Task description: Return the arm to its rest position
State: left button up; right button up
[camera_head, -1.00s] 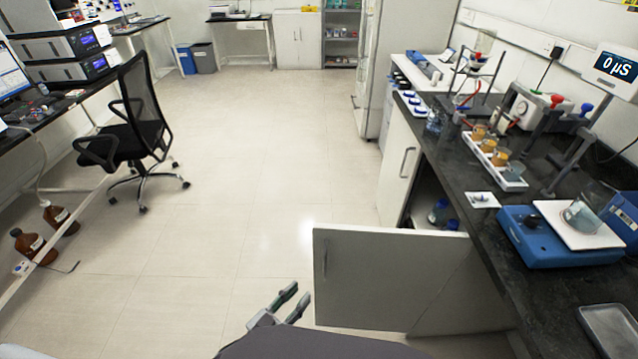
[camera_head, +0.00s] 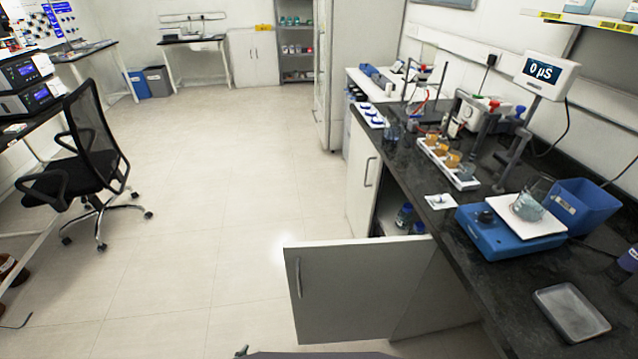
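Only a small tip of one of my grippers (camera_head: 241,351) shows at the bottom edge of the head view, left of a dark part of my own arm. Whether its fingers are open or shut is hidden, and I see nothing held. It lies below and left of the open white cabinet door (camera_head: 345,295). My other gripper is not in view.
The cabinet door stands open into the floor space, with blue-capped bottles (camera_head: 404,215) inside. The dark bench (camera_head: 420,185) carries a blue stirrer (camera_head: 490,235) with a beaker, a blue bin (camera_head: 583,207) and a metal tray (camera_head: 571,313). A black chair (camera_head: 88,160) stands left; the middle floor is clear.

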pick_arm(q)
jog(key=s+a+f+n+g+y+p, duration=0.1)
jog(key=s+a+f+g, duration=0.3)
jog(key=s+f, duration=0.6)
jog(key=s+a+f+n+g+y+p, duration=0.1)
jog(key=s+a+f+g+y, duration=0.2)
jog(key=s+f, duration=0.8)
jog(key=s+a+g, duration=0.2)
jog(key=s, duration=0.2)
jog(key=shift+s+a, duration=0.15)
jog(key=shift+a, duration=0.25)
pick_arm(e)
jog(key=s, duration=0.1)
jog(key=s+d, duration=0.1)
jog(key=s+d+r, duration=0.1)
jog(key=shift+s, duration=0.4)
pick_arm(q)
jog(key=shift+w, duration=0.2)
pick_arm(e)
jog(key=shift+w+a, duration=0.1)
jog(key=shift+a, duration=0.05)
